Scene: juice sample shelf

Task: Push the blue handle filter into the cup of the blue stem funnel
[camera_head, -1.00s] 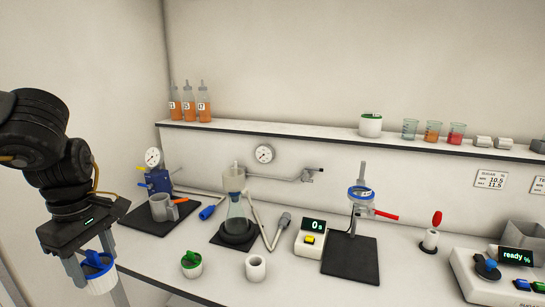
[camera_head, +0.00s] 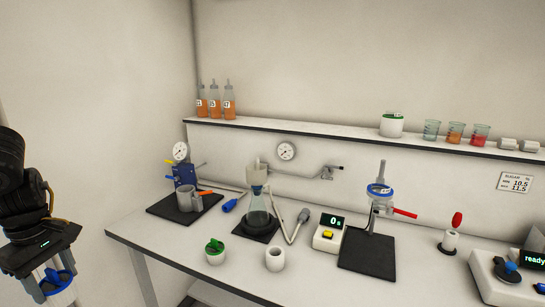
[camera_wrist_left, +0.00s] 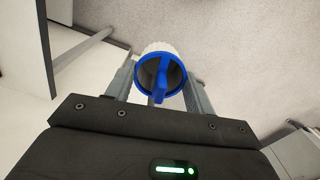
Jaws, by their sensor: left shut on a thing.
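The blue handle filter (camera_wrist_left: 162,78) is a white ribbed cup with a blue rim and a blue bar handle. My left gripper (camera_wrist_left: 160,88) is shut on its sides. In the head view the filter (camera_head: 55,283) hangs under my left gripper (camera_head: 48,284) at the lower left, apart from the table. The funnel (camera_head: 257,178) on the flask has a pale cup and a bluish part below it. It stands well to the right of my left gripper. The inside of its cup cannot be made out. My right gripper is not in view.
The flask (camera_head: 258,222) stands on a black base. A green-handled filter (camera_head: 215,252) and a white cup (camera_head: 275,259) stand near the table's front edge. A pump (camera_head: 185,175) with a grey mug (camera_head: 188,198) is left of the flask. A stand with a blue ring (camera_head: 380,189) is right.

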